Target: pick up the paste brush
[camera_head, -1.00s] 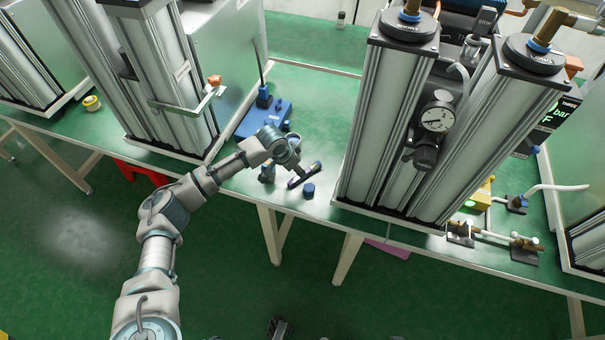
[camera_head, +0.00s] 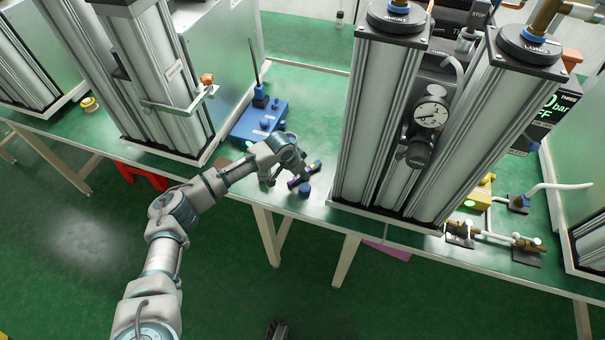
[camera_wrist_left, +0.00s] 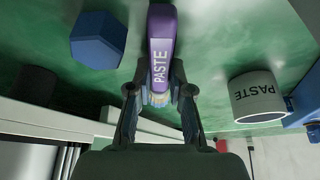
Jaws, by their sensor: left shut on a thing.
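The paste brush (camera_wrist_left: 161,35) has a purple handle with a white PASTE label and lies lengthwise between the fingers in the left wrist view. In the head view the brush (camera_head: 315,166) shows at the bench's front edge, partly hidden by my gripper. My left gripper (camera_head: 298,177), also in the left wrist view (camera_wrist_left: 160,92), is shut on the brush. I cannot tell whether the brush is clear of the bench. A dark piece (camera_head: 279,330) at the bottom edge may be my right gripper; its fingers cannot be made out.
A blue hexagonal piece (camera_wrist_left: 98,40) lies beside the brush, seen also in the head view (camera_head: 305,190). A pale pot marked PASTE (camera_wrist_left: 258,97) stands on the other side. A blue device (camera_head: 260,122) is behind. Tall columns (camera_head: 382,110) stand close on the right.

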